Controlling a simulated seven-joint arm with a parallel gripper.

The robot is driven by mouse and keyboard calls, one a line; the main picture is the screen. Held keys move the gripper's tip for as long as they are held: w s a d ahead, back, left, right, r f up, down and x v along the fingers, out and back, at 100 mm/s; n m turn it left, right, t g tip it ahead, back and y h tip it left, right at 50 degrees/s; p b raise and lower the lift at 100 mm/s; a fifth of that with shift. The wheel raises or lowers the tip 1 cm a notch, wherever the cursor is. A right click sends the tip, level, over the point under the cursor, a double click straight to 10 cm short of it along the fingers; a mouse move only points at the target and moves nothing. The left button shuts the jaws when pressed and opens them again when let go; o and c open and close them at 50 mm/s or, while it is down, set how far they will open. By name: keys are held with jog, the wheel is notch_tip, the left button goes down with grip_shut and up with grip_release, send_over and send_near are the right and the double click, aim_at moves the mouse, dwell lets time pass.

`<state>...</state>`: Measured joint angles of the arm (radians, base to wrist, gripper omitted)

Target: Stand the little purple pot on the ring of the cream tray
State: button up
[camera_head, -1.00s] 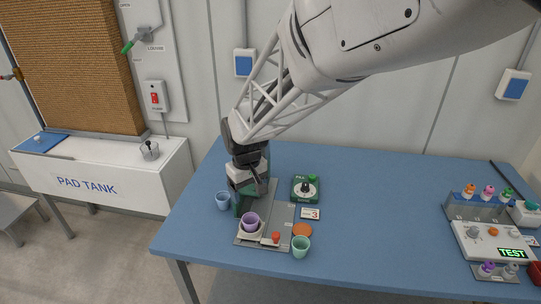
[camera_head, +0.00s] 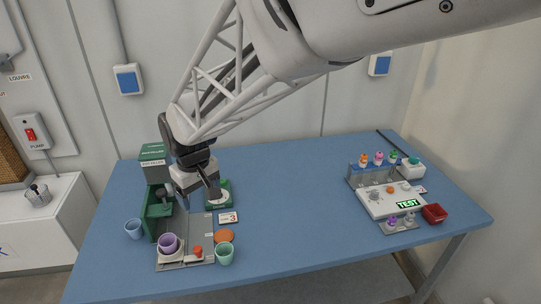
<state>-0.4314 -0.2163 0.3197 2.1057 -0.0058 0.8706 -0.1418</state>
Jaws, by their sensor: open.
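The little purple pot (camera_head: 168,242) stands at the front left of a grey board (camera_head: 201,234), on or in a pale holder (camera_head: 172,255) that looks cream. Whether a ring lies under the pot is hidden by the pot itself. The pot looks upright. My gripper (camera_head: 215,198) is open and empty, above the back of the board, behind and to the right of the pot and apart from it. Its fingers point down and partly overlap a green box in the picture.
A green machine (camera_head: 156,205) stands behind the pot. A blue cup (camera_head: 134,229) is at left, a mint cup (camera_head: 225,254) at front, near an orange disc (camera_head: 224,236) and a red piece (camera_head: 198,251). The middle table is clear.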

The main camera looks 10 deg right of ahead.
jog(key=s+d+r+m+t, duration=0.1)
jog(key=s+d+r+m, duration=0.2)
jog(key=s+d, duration=0.7)
jog(key=s+d+r+m, duration=0.3)
jog(key=s+d, duration=0.7)
jog(key=d, duration=0.3)
jog(key=shift+s+d+r+m+t, duration=0.15)
jog(key=shift+s+d+m+t, duration=0.05)
jog(key=shift+s+m+t, duration=0.2)
